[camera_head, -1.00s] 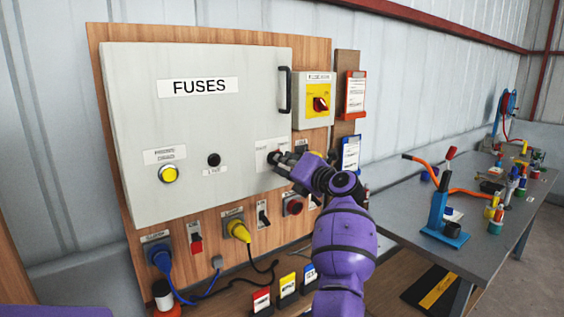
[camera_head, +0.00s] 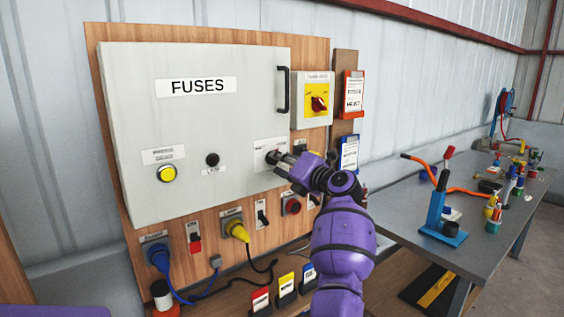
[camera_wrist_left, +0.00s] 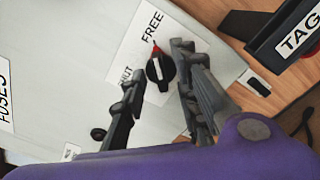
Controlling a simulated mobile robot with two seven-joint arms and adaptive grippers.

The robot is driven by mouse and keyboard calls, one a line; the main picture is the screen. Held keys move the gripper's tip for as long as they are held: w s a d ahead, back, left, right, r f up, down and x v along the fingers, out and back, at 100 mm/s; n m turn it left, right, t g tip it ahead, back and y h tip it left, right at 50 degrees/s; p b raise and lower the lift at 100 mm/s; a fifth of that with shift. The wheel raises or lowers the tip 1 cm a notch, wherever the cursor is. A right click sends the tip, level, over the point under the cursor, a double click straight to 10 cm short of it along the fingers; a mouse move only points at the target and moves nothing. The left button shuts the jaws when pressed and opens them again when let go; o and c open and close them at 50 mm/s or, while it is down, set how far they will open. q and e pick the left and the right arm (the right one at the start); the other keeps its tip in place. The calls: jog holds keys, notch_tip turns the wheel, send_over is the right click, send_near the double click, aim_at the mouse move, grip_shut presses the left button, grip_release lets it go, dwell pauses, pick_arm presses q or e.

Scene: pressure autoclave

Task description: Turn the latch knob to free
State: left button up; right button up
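The latch knob (camera_wrist_left: 161,72) is black with a red pointer tip, on a white label plate on the FUSES cabinet door. In the left wrist view its red tip points at the word FREE; the word SHUT is partly covered by a finger. In the head view the knob (camera_head: 272,157) shows just past my fingertips. My left gripper (camera_wrist_left: 158,66) is open, with one finger on each side of the knob; I cannot tell whether either finger touches it. It also shows in the head view (camera_head: 284,162) at the door's lower right. My right gripper is not in view.
The grey cabinet (camera_head: 200,120) has a black handle (camera_head: 283,90). A red rotary switch (camera_head: 318,104) is up right. Plugs, switches and a red button (camera_head: 292,206) sit below the door. A grey workbench (camera_head: 400,222) with tools stands right.

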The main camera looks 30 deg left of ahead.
pick_arm(q)
jog(key=v, duration=1.2)
jog(key=shift+w, duration=0.1)
